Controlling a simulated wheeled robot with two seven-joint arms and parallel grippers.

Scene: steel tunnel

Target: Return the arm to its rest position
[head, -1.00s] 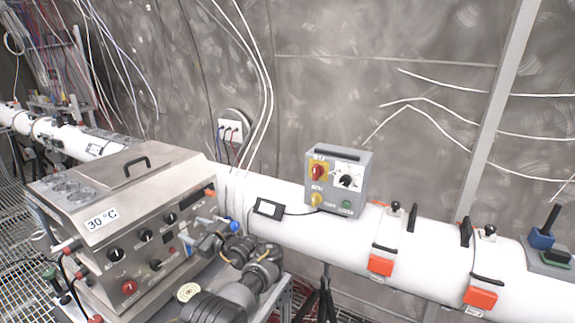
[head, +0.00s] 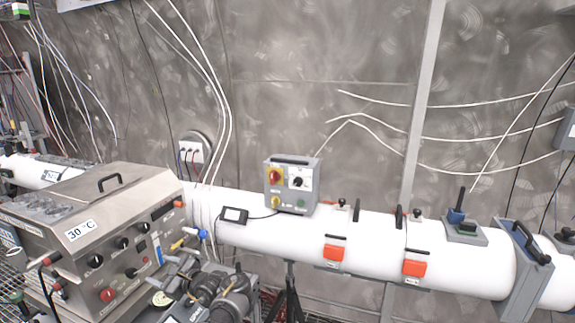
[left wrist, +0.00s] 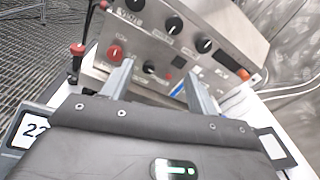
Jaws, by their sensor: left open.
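My left arm (head: 215,292), dark grey, shows at the bottom of the head view, in front of the steel control box. In the left wrist view my left gripper (left wrist: 158,82) has its two fingers spread apart with nothing between them. Beyond the fingers is the box's sloping front panel with black knobs and a red knob. My right gripper is not in view.
The steel box (head: 95,215), marked 30 °C, stands close to my left arm. A long white pipe (head: 375,225) runs behind it, carrying a grey switch box (head: 291,185) and orange-tabbed clamps. A tripod (head: 287,300) stands below the pipe.

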